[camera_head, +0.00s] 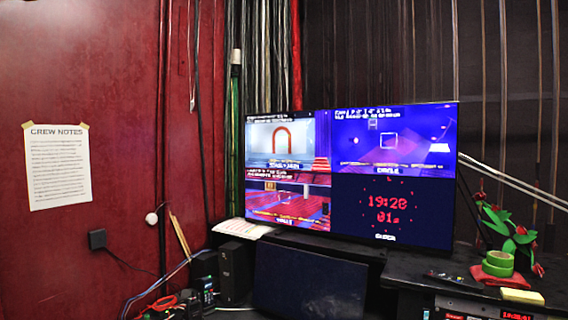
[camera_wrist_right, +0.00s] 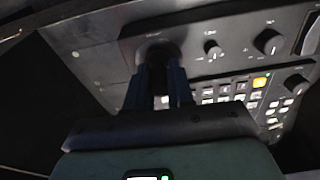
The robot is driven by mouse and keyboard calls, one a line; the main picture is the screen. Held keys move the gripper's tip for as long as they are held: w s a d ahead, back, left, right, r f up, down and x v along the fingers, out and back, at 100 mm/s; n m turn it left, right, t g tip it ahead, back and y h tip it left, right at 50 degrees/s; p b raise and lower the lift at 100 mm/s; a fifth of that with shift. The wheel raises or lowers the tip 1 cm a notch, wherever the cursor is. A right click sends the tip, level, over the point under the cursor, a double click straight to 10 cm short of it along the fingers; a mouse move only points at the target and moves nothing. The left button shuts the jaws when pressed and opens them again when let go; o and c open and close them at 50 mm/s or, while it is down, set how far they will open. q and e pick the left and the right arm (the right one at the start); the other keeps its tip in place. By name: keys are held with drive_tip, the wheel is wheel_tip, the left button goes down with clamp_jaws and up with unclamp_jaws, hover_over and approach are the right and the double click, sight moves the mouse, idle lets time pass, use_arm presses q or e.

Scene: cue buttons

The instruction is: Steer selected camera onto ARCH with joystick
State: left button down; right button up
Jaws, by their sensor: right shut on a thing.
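The monitor (camera_head: 392,235) shows several panes in the head view. The upper left pane shows a red arch (camera_head: 280,134) near its centre. The upper right pane (camera_head: 388,138) shows a blue scene with a pale square outline near its middle. The lower left pane (camera_head: 290,205) shows a reddish stage scene. In the right wrist view my right gripper (camera_wrist_right: 160,88) is shut on the dark joystick (camera_wrist_right: 158,52) of the control panel; its fingers hide much of it. My left gripper is in neither view.
The lower right pane shows a red clock (camera_head: 385,202). Knobs (camera_wrist_right: 268,42) stand right of the joystick. A dark panel (camera_head: 308,283) stands below the monitor. Green tape (camera_head: 497,262) and a red-flowered plant (camera_head: 510,232) sit at right. Crew notes (camera_head: 57,165) hang on the red wall.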

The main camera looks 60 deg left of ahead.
drive_tip(key=shift+o, duration=0.3)
drive_tip(key=shift+s+a, duration=0.25)
drive_tip(key=shift+a, duration=0.05)
drive_tip(key=shift+w+d, duration=0.1)
drive_tip(key=shift+d, duration=0.05)
idle(0.4)
drive_tip(key=shift+w+d, duration=0.15)
drive_tip(key=shift+c, duration=0.4)
drive_tip(key=shift+w+d, duration=0.1)
idle(0.5)
drive_tip(key=o, duration=0.6)
drive_tip(key=shift+r, duration=0.1)
drive_tip(key=shift+r, duration=3.65)
